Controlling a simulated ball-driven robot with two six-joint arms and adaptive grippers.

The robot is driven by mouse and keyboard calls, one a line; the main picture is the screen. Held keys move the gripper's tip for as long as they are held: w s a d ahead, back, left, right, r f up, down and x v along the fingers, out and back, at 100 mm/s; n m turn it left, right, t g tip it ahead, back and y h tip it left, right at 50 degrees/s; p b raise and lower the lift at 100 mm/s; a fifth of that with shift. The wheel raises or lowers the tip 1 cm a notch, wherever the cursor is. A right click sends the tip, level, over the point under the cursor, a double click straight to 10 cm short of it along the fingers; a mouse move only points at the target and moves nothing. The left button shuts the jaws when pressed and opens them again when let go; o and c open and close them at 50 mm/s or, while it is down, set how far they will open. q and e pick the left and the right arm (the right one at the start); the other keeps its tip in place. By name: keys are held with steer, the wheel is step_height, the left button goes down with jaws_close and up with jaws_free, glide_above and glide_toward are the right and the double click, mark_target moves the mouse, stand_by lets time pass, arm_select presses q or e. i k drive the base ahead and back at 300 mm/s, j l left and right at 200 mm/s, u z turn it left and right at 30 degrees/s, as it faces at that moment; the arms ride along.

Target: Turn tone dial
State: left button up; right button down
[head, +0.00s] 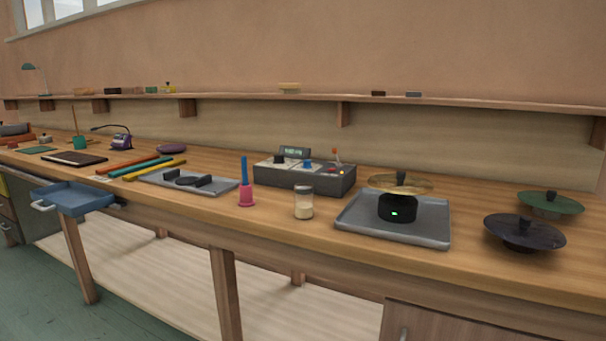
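A dark grey control box (304,178) sits on the wooden workbench (340,224) near the middle of the head view. Its top carries a pale panel with a dark knob (280,158) at the left and a blue panel with a blue knob (307,163) to the right. I cannot tell which knob is the tone dial, or read any markings. A small greenish display (294,152) stands at the back of the box. A small upright lever and a lit yellow spot show at its right end. Neither of my grippers is in view.
In front of the box stand a pink-and-blue handbell-like object (246,194) and a glass jar (304,204). A grey tray (350,226) with a brass disc on a black base is to the right. Dark and green discs lie farther right; colored tubes (135,166) lie left.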

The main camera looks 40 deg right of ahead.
mark_target(278, 158)
steer(key=i+z, duration=0.1)
steer(key=z, duration=1.9)
steer(key=j+z, duration=0.35)
steer(key=j, duration=0.15)
steer(key=j+z, duration=0.35)
steer(key=j, duration=0.15)
steer(key=j+z, duration=0.3)
steer(key=j, duration=0.25)
